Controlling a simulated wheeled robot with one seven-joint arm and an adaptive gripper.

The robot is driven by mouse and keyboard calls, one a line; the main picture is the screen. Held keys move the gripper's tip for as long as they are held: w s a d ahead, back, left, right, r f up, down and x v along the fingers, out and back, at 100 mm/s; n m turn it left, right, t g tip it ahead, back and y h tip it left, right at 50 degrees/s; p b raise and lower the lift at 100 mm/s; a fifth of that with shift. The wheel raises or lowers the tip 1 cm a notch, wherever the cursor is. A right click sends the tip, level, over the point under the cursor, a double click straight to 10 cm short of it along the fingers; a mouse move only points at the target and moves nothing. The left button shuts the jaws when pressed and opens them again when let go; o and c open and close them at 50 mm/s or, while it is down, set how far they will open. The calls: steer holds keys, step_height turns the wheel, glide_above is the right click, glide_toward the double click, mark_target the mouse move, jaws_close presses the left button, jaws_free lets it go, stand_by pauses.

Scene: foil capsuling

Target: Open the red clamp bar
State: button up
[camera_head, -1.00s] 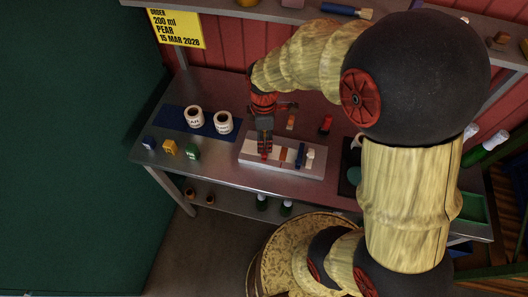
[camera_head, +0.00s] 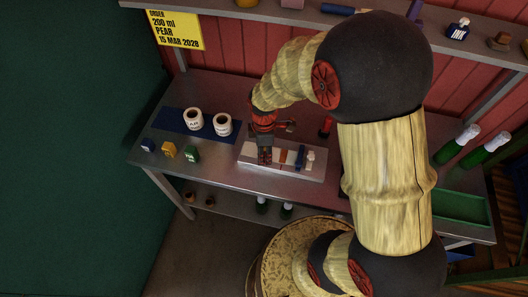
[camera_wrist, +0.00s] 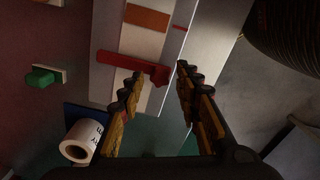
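The red clamp bar (camera_wrist: 130,65) lies across a white board (camera_wrist: 160,45) in the wrist view. Its wider right end appears in the gap ahead of my fingertips. My gripper (camera_wrist: 159,80) is open, with one finger on each side of that end. I cannot tell the depth between fingers and bar, and no contact is clear. In the head view my gripper (camera_head: 265,157) points down over the left part of the white board (camera_head: 310,170) on the bench. There it hides most of the clamp bar.
Orange and blue pieces (camera_head: 300,158) sit on the board to the right of my gripper. Two white label rolls (camera_head: 194,119) stand on a blue mat (camera_head: 170,115) to the left. A red item (camera_head: 326,126) stands behind.

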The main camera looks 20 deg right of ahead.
jaws_close()
stand_by(0.7)
